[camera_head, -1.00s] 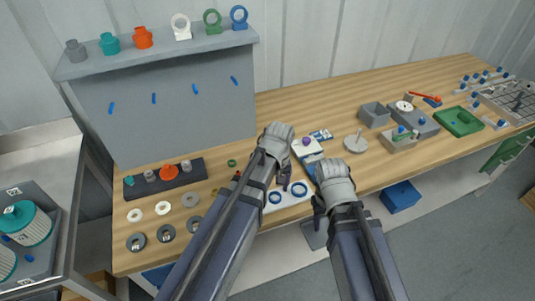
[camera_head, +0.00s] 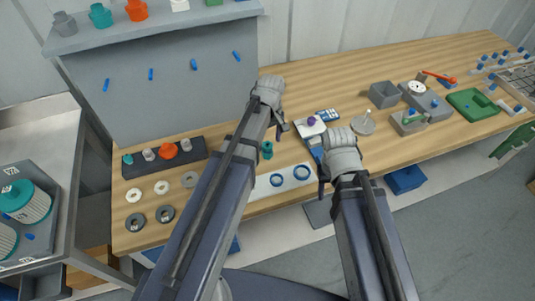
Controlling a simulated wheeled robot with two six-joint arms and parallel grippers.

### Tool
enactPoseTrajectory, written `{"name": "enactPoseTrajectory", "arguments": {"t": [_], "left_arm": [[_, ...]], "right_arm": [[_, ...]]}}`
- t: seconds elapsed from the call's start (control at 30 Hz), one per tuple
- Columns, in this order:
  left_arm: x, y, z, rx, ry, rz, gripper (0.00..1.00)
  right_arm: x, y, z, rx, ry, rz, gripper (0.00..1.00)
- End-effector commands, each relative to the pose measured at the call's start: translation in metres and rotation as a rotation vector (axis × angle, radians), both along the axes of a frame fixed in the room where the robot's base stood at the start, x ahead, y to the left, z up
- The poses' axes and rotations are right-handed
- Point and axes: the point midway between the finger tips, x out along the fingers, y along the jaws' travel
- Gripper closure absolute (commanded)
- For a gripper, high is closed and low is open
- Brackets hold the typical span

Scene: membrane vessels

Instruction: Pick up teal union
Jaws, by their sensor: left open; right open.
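Teal fittings show in several places, and I cannot tell for certain which is the teal union. A small upright teal piece (camera_head: 267,149) stands on the table just right of my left forearm. A small teal piece (camera_head: 127,159) sits at the left end of the dark rack (camera_head: 195,153). A larger teal fitting (camera_head: 100,16) stands on the grey shelf. My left gripper (camera_head: 281,129) is open over the table, above and right of the upright teal piece, apart from it in the picture. My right gripper (camera_head: 322,181) is open near the table's front edge.
White and dark rings (camera_head: 161,187) lie at the table's front left. A white board with blue rings (camera_head: 278,181) lies between my arms. A grey bin (camera_head: 384,95), a green tray (camera_head: 472,104) and other items stand to the right. The back middle of the table is clear.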

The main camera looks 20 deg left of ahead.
Motion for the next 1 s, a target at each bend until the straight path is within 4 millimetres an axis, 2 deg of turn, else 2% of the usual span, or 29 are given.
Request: {"name": "enactPoseTrajectory", "arguments": {"t": [0.17, 0.5, 0.8, 0.83, 1.0], "left_arm": [[0.0, 0.001, -0.01, 0.0, 0.0, 0.0, 0.17], [-0.001, 0.004, -0.05, 0.0, 0.0, -0.001, 0.17], [-0.001, 0.004, -0.051, 0.0, 0.0, -0.001, 0.17], [-0.001, 0.004, -0.051, 0.0, 0.0, -0.001, 0.18], [-0.001, 0.004, -0.051, 0.0, 0.0, -0.001, 0.37]], "right_arm": [[0.0, 0.0, -0.01, 0.0, 0.0, 0.0, 0.5], [0.0, 0.0, -0.05, 0.0, 0.0, 0.0, 0.5], [0.0, 0.0, -0.051, 0.0, 0.0, 0.0, 0.5], [0.0, 0.0, -0.051, 0.0, 0.0, 0.0, 0.5], [0.0, 0.0, -0.051, 0.0, 0.0, 0.0, 0.5]]}}
